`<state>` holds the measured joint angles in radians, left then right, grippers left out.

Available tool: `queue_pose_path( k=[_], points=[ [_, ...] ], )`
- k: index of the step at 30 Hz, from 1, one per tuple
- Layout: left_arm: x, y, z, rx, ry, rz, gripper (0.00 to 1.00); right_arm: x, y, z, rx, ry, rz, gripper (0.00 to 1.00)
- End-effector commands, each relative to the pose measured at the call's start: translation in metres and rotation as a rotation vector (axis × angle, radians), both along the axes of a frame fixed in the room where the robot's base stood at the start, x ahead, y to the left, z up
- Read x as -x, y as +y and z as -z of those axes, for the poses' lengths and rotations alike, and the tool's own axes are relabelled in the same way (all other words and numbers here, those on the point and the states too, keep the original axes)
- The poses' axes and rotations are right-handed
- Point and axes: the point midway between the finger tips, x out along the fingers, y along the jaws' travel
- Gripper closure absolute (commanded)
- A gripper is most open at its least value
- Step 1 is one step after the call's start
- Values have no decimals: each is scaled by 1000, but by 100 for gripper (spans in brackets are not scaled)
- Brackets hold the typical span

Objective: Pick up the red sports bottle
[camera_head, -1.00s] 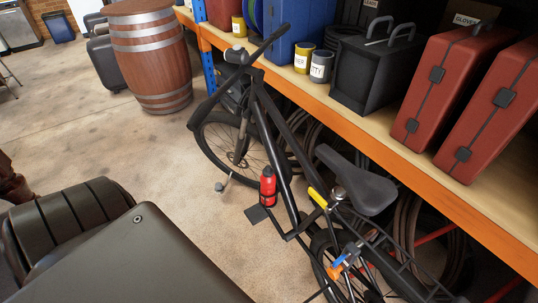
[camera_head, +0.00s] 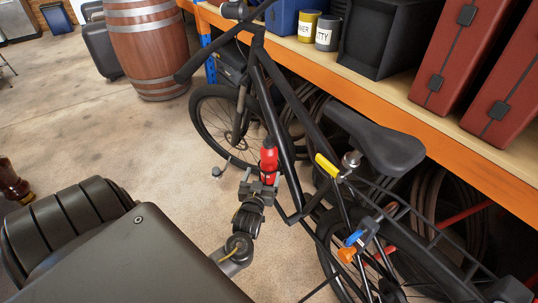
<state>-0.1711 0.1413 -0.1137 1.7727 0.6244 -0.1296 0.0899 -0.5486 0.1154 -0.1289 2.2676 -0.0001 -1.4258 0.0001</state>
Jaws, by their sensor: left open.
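The red sports bottle (camera_head: 268,160) with a black cap stands upright against the black frame of a bicycle (camera_head: 284,150), with a dark band around it. My left gripper (camera_head: 261,183) is open at the bottle's lower end, on the near side, and hides its base. I cannot tell whether the fingers touch the bottle or reach around it. My right gripper is not in view.
The bicycle leans by an orange-edged shelf (camera_head: 400,103) with red cases (camera_head: 458,50), a black crate (camera_head: 382,40) and tins. Its saddle (camera_head: 376,140) and rear rack are right of the bottle.

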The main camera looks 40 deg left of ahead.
Motion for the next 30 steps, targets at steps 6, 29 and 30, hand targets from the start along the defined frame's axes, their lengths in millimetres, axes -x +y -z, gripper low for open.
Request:
queue_pose_path(
  k=[6, 29, 30],
  points=[
    [-27, 15, 1, -4, 0, 0, 16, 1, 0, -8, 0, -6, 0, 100],
    [-92, 47, 3, -2, 3, 2, 16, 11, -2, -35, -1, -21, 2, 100],
    [-94, 48, 2, -2, 2, 3, 16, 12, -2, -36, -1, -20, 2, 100]
  ],
)
